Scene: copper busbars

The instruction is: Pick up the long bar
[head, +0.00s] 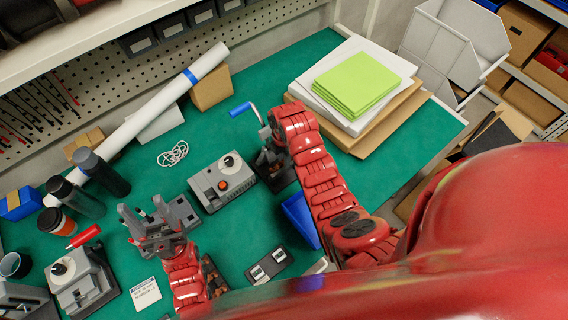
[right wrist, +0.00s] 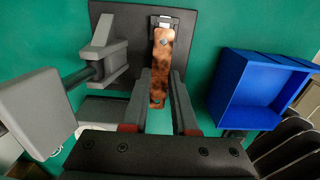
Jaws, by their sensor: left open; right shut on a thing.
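A copper bar (right wrist: 162,62) with a hole near each end shows in the right wrist view. It lies lengthwise between the fingers of my right gripper (right wrist: 160,88), which is shut on it. The bar is over a dark plate beside a grey clamp-like part (right wrist: 105,50); I cannot tell whether it touches the plate. In the head view my right gripper is largely hidden by its own red arm, near a bench tool with a blue-handled crank (head: 241,109). My left gripper (head: 143,213) is open and empty over the left part of the green mat.
A blue bin (head: 300,220) stands beside my right arm; it also shows in the right wrist view (right wrist: 229,90). A grey box with a knob (head: 222,183) stands between the arms. Bottles (head: 103,172) and a cup (head: 55,222) are at left. Green sheets (head: 357,82) lie on a stack.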

